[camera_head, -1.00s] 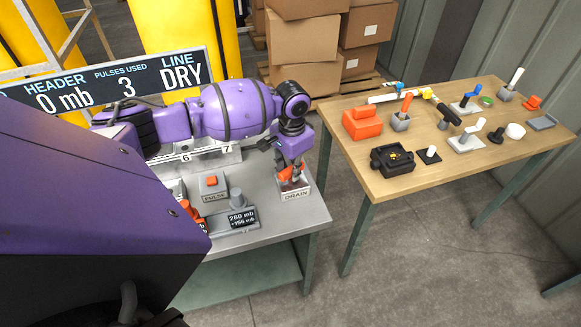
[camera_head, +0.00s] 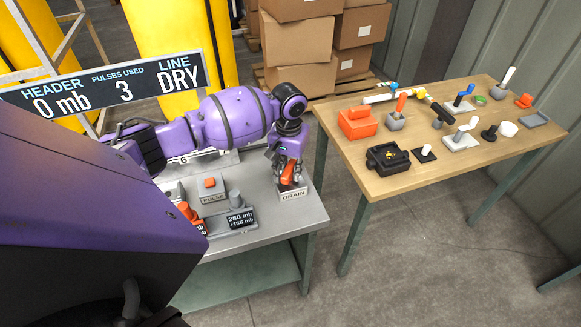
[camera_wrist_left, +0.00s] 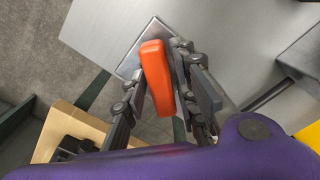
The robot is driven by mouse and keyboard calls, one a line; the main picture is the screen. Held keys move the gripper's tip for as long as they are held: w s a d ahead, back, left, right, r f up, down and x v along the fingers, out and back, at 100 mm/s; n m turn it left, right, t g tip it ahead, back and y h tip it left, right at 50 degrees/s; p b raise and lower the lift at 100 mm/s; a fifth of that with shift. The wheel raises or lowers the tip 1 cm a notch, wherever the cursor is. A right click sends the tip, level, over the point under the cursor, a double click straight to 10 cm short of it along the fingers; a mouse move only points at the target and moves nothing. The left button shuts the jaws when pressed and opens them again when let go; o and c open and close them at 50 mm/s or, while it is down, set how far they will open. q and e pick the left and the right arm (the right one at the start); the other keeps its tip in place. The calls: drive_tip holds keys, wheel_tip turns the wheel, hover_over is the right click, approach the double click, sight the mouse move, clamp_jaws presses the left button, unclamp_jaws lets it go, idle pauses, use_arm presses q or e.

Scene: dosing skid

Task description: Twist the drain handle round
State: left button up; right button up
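The orange drain handle (camera_head: 289,176) sits on a light base plate labelled DRAIN (camera_head: 294,194) at the right corner of the grey bench. My left gripper (camera_head: 286,172) points down over it. My right gripper is not in view.
On the bench (camera_head: 262,215) stand a PULSE button (camera_head: 210,184) and a grey knob by a 280 mb label (camera_head: 240,220). A sign (camera_head: 110,87) reads header 0 mb, pulses used 3, line DRY. A wooden table (camera_head: 400,185) with several parts stands right, across a gap.

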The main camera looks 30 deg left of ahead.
use_arm(q)
drive_tip(key=o, duration=0.4)
drive_tip(key=shift+r, duration=3.5)
